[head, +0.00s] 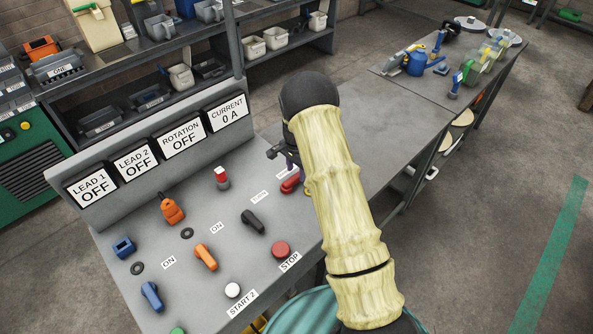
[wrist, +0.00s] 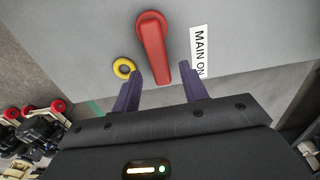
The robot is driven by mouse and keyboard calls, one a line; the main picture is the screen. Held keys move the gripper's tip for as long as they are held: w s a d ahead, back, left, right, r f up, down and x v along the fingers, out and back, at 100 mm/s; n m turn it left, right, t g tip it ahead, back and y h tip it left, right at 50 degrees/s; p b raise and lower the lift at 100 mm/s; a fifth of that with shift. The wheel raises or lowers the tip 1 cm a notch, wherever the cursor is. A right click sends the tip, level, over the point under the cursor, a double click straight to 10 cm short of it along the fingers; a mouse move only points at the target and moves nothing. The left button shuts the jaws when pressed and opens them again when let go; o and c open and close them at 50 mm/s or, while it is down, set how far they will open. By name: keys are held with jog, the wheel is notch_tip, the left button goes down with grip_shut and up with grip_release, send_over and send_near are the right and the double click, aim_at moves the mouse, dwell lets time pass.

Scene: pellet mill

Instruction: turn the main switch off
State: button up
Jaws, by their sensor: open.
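The main switch is a red rotary handle (wrist: 154,45) on the grey panel, beside a white label reading "MAIN ON" (wrist: 199,50). In the head view the red handle (head: 291,184) is partly hidden by my arm. My gripper (wrist: 161,88) is open, with one purple finger on each side of the handle's free end. I cannot tell whether either finger touches it. In the head view my gripper (head: 286,157) is mostly hidden, close above the handle.
A yellow ring (wrist: 124,68) sits left of the handle. On the panel are a black rotary handle (head: 252,221), a red stop button (head: 281,250), an orange handle (head: 205,257) and a red-topped lamp (head: 222,178). Displays read lead 1 off, lead 2 off, rotation off, current 0 A.

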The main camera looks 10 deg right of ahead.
jog(key=shift+f, duration=1.1)
jog(key=shift+c, duration=0.2)
grip_shut()
